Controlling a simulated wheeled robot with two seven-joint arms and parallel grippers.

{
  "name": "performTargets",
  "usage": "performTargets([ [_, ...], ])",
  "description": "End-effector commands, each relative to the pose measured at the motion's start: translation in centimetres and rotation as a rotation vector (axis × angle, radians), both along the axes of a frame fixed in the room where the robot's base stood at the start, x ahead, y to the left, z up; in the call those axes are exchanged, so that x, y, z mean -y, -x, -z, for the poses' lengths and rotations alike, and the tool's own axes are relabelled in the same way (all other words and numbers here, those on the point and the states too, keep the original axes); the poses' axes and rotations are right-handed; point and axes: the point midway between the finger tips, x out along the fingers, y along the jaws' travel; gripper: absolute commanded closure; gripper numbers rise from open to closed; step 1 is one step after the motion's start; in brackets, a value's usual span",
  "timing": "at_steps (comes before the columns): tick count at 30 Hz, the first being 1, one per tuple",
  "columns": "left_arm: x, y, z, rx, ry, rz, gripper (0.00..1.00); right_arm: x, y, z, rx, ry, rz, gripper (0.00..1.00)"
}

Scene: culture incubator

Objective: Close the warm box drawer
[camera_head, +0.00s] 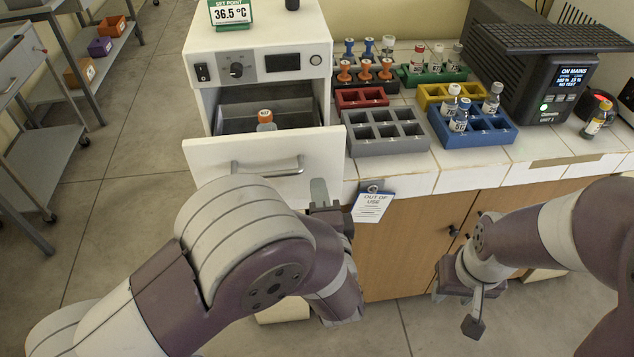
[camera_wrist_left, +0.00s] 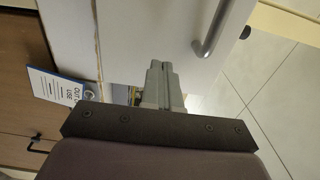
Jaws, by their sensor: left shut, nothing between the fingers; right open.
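The warm box (camera_head: 255,45) is a white cabinet with a knob, a switch and a 36.5 °C sign on top. Its drawer is pulled out, with a white front (camera_head: 225,158) and a grey bar handle (camera_head: 268,167). An orange-capped bottle (camera_head: 266,121) stands inside. My left gripper (camera_head: 319,190) is shut and empty, at the right end of the drawer front. In the left wrist view its closed fingers (camera_wrist_left: 160,82) point at the white front, beside the handle (camera_wrist_left: 225,30); contact cannot be told. My right gripper (camera_head: 470,305) is open, low before the wooden cabinet.
The tiled counter right of the box holds a grey rack (camera_head: 385,133), a red rack (camera_head: 361,97), a blue rack (camera_head: 472,128) with bottles and a black device (camera_head: 545,75). An "out of use" tag (camera_head: 372,206) hangs at the counter edge. A shelf trolley stands left.

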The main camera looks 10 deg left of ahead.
Motion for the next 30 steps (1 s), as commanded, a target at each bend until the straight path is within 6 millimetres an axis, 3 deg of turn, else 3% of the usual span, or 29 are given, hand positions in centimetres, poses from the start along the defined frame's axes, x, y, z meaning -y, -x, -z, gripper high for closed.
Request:
performTargets([
  [6, -0.7, -2.2, 0.0, 0.0, -0.001, 0.0, 1.0, 0.0, 0.0, 0.2, 0.0, 0.0, 0.0, 0.57],
  [23, -0.9, -2.9, 0.0, -0.001, -0.001, 0.0, 1.0, 0.0, 0.0, 0.1, 0.0, 0.0, 0.0, 0.57],
  [30, -1.6, -5.3, -0.1, -0.002, -0.002, -0.002, 1.0, 0.0, 0.0, -0.5, 0.0, 0.0, 0.0, 0.57],
])
